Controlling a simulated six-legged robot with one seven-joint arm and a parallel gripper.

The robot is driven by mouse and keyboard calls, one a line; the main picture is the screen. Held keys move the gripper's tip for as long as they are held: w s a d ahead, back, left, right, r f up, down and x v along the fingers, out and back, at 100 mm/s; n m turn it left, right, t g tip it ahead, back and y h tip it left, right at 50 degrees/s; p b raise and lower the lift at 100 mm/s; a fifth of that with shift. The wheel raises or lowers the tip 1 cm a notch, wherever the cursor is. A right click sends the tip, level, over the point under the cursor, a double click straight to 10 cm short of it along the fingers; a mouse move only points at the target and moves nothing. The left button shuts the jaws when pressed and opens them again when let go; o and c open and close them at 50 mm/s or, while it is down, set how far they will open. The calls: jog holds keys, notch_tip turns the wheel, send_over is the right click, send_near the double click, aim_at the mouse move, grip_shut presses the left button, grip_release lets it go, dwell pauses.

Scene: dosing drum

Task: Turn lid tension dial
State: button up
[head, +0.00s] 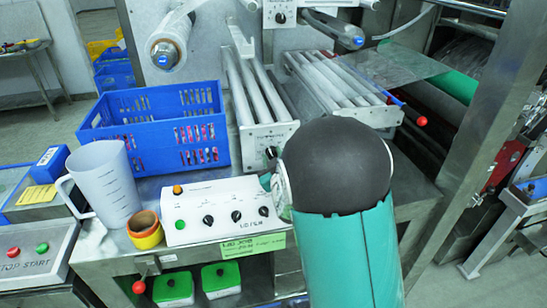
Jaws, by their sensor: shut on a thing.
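A white control box (222,209) stands on the steel bench, with a row of black dials on its sloped face. The rightmost dial (263,211) sits by small lettering that may read as lid tension, but it is too blurred to be sure. It lies just left of my arm. Another black knob (271,153) is on the end bracket of the left roller set, beside my arm's dark joint. My arm rises from the lower right and hides what is behind it. My gripper's fingers do not show, so I cannot see what they touch.
A blue crate (160,158), a clear jug (106,184) and tape rolls (146,236) stand left of the box. A stop/start panel (30,252) is at far left. Roller sets (322,80) and a steel post (483,130) crowd the back and right. Red-balled levers (139,287) protrude.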

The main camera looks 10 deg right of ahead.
jog(key=shift+a+r+n, duration=0.1)
jog(key=shift+n, duration=1.6)
jog(key=shift+w, duration=0.1)
jog(key=o, duration=1)
jog(key=shift+w, duration=0.15)
jog(key=shift+c, duration=0.2)
jog(key=shift+s, duration=0.25)
jog(key=shift+w, duration=0.1)
jog(key=shift+s, duration=0.2)
